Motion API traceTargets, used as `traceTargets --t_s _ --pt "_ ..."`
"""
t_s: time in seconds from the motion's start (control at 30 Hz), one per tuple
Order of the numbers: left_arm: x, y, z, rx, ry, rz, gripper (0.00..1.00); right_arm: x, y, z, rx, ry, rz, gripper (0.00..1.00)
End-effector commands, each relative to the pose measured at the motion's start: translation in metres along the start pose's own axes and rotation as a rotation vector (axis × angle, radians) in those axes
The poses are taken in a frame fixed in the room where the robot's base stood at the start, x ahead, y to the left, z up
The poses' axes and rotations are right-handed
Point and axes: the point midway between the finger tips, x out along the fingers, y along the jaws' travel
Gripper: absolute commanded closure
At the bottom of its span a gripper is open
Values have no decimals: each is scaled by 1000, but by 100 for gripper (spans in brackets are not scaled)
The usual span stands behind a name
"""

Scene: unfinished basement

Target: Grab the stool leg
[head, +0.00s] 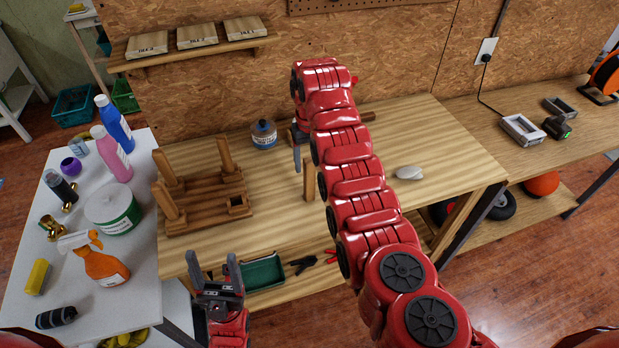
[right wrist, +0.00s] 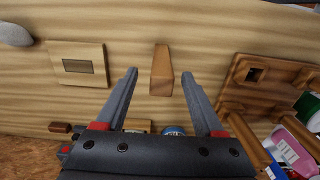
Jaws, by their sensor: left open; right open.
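The wooden stool (head: 205,205) lies on the workbench with its legs pointing up and an empty square socket in its front right corner; part of it shows in the right wrist view (right wrist: 240,98). A loose stool leg (head: 309,182) stands upright on the bench to its right. In the right wrist view the leg (right wrist: 162,68) appears between the spread fingers of my right gripper (right wrist: 160,74), with gaps on both sides. My right arm hides much of that gripper in the head view. My left gripper (head: 212,257) is open and empty at the bench's front edge.
A wooden block with a square recess (right wrist: 88,50) lies beside the leg. A white table (head: 60,225) with bottles is left. A green tray (head: 262,273) sits below the bench top.

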Motion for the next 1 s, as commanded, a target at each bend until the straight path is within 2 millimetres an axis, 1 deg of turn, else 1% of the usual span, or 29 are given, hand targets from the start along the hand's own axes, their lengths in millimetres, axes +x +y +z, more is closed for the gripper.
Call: traceTargets --t_s 0.03,0.13,0.27,0.4,0.57,0.63,0.73,1.0 --pt "8 0 -1 0 0 0 32 6 0 2 -1 -7 0 30" --pt "10 0 -2 0 0 0 32 17 0 1 1 -3 1 30" --pt "13 -1 -2 0 0 0 32 22 0 -1 1 0 1 30" --pt "25 -1 -4 0 0 0 32 32 -1 -2 1 -3 1 30" --pt "30 -2 -5 0 0 0 32 48 -2 -3 1 -6 0 30" --pt "26 -1 -4 0 0 0 32 59 -2 -4 1 -1 0 30" --pt "24 -1 -4 0 0 0 32 68 -1 -4 3 -3 0 30" --pt "24 -1 -4 0 0 0 32 73 -2 -5 1 4 1 30"
